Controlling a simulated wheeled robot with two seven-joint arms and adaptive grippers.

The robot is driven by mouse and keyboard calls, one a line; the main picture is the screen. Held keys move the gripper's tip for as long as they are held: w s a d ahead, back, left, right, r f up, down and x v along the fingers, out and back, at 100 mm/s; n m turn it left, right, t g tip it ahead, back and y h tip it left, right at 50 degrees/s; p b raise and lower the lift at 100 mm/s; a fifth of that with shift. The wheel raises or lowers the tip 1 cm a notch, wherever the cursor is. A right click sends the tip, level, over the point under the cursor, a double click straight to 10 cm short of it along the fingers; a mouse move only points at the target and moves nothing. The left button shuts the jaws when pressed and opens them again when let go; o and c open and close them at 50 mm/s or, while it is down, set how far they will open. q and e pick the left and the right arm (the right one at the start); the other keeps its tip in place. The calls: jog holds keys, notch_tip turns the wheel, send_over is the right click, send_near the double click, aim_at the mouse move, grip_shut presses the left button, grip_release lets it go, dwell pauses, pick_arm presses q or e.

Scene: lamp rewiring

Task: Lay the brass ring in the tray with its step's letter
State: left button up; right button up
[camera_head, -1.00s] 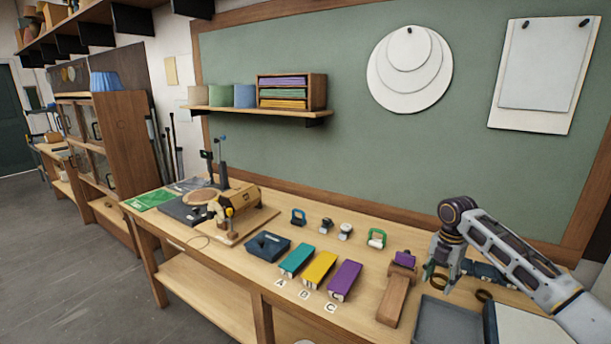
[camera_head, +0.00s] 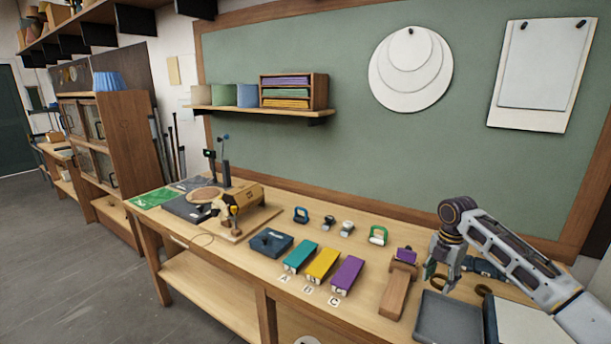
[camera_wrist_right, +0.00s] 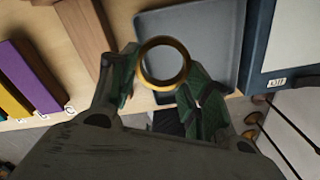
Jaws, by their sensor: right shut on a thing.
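My right gripper (camera_head: 441,284) is shut on the brass ring. It is held above the grey tray (camera_head: 447,318), near the right end of the bench. In the right wrist view, the brass ring (camera_wrist_right: 164,87) shows between the fingertips of my right gripper (camera_wrist_right: 160,84). The grey tray (camera_wrist_right: 205,25) lies behind it. A teal block-like item (camera_head: 300,256), a yellow one (camera_head: 322,265) and a purple one (camera_head: 346,274) stand in a row, with letter cards A, B and C in front. No letter is readable on the ring. My left gripper is out of view.
A wooden block (camera_head: 394,295) with a purple piece stands left of the grey tray. A dark blue box (camera_head: 270,243) and several small clamps stand on the bench. The space above the lettered row is clear.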

jog(key=m, duration=0.6)
jog(key=a+r+m, duration=0.1)
jog(key=m, duration=1)
jog(key=shift+w+a+r+m, duration=0.3)
jog(key=shift+a+r, duration=0.05)
jog(key=shift+r, duration=0.05)
jog(key=s+a+r+m, duration=0.1)
jog(key=s+a+m, duration=0.2)
jog(key=a+m, duration=0.55)
jog(key=s+a+f+n, duration=0.1)
jog(key=s+a+f, duration=0.2)
jog(key=s+f, duration=0.3)
jog(key=s+a+f+n, duration=0.1)
jog(key=s+a+f, duration=0.3)
jog(key=s+f, duration=0.2)
notch_tip(320, 180, down, 3)
jog(key=shift+s+a+r, duration=0.15)
jog(key=shift+s+a, duration=0.1)
jog(key=shift+a, duration=0.05)
